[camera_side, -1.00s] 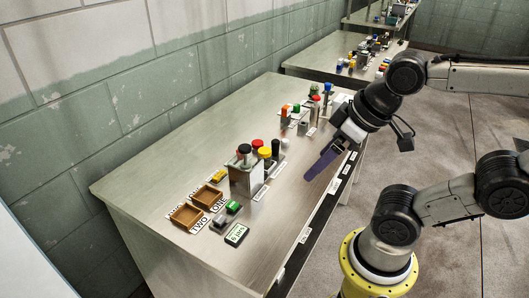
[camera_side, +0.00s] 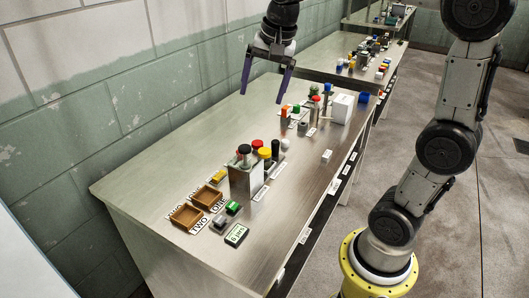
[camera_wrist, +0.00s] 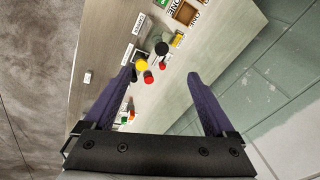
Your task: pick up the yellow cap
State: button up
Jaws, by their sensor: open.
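The yellow cap (camera_side: 264,153) sits among a cluster of capped pieces beside the grey metal block (camera_side: 243,180) on the table. Red and black caps are close by it. In the wrist view the yellow cap (camera_wrist: 141,66) shows ahead of my gripper, a little left of the middle between the fingers. My gripper (camera_side: 264,92) is open and empty, with two purple fingers pointing down. It is high above the table, behind the cluster in the side view. The lower part under the yellow cap is partly hidden by neighbouring pieces.
A red cap (camera_side: 257,143) and a black cap (camera_side: 244,149) crowd the yellow one. A white box (camera_side: 343,108) stands further back. The table's left rear is clear, along the wall.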

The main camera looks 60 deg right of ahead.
jog(key=w+d+f+m+g, duration=0.2)
jog(key=w+d+f+m, duration=0.1)
jog(key=w+d+f, duration=0.5)
jog(key=m+g, duration=0.1)
jog(key=m, duration=0.1)
send_over(265, 150)
jog(key=shift+y, duration=0.4)
jog(key=f, duration=1.3)
jog(key=shift+s+a+f, duration=0.15)
jog(key=shift+s+f, duration=0.1)
jog(key=shift+w+f, duration=0.15)
jog(key=shift+f, duration=1.4)
jog(key=shift+w+f, duration=0.1)
jog(key=shift+f, duration=1.4)
jog(key=c, duration=1.4)
jog(key=shift+r, duration=0.1)
